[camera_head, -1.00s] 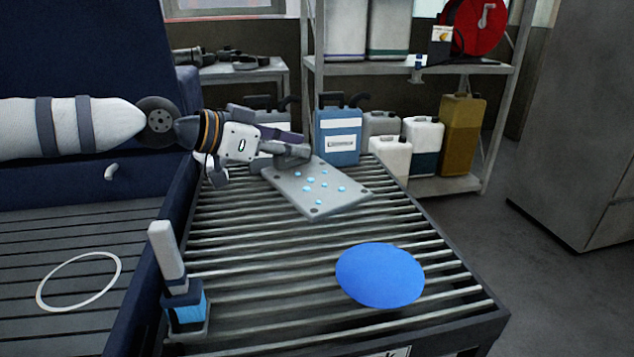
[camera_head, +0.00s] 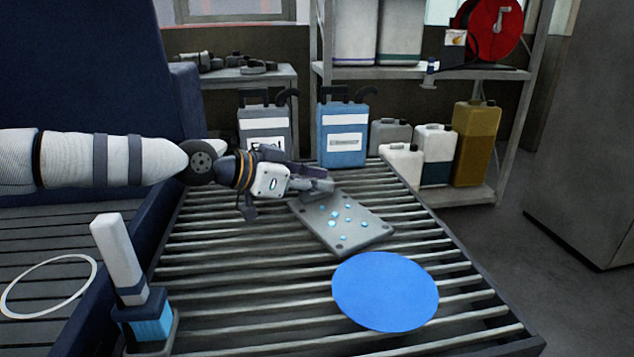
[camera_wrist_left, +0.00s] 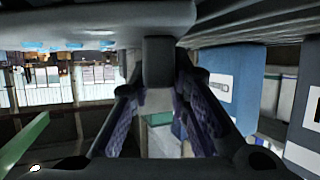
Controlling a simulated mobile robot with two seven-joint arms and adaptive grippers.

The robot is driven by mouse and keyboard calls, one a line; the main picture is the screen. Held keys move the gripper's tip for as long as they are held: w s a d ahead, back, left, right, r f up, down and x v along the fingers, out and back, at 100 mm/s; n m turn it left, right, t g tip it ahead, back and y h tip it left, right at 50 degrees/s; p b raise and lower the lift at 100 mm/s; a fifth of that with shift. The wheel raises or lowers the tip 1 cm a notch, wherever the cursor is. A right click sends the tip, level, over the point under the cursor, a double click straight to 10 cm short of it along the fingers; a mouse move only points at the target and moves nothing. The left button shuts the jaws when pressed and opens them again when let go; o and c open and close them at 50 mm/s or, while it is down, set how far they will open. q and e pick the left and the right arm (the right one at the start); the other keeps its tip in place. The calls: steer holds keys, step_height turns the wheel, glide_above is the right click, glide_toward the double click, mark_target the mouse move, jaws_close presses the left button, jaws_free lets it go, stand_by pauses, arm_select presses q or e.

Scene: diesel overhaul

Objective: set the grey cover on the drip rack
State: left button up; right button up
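The grey cover (camera_head: 348,238) is a flat plate with several light-blue spots and corner holes. It is over the middle of the drip rack (camera_head: 240,302), slightly tilted; I cannot tell whether it touches the bars. My left gripper (camera_head: 322,186) is at the cover's far left edge and looks shut on it. In the left wrist view the fingers (camera_wrist_left: 158,75) close in on a grey block beneath a wide grey surface, which looks like the cover (camera_wrist_left: 90,14). The fingertips are partly hidden. My right gripper is not in view.
A blue disc (camera_head: 385,292) lies on the rack's near part. A brush-like tool with a pale handle (camera_head: 118,252) stands at its left edge. Blue (camera_head: 342,150) and grey (camera_head: 264,125) canisters stand behind. A white ring (camera_head: 50,262) lies left. Bars right of the cover are clear.

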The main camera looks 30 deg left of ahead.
arm_select(q)
steer(key=o, duration=0.3)
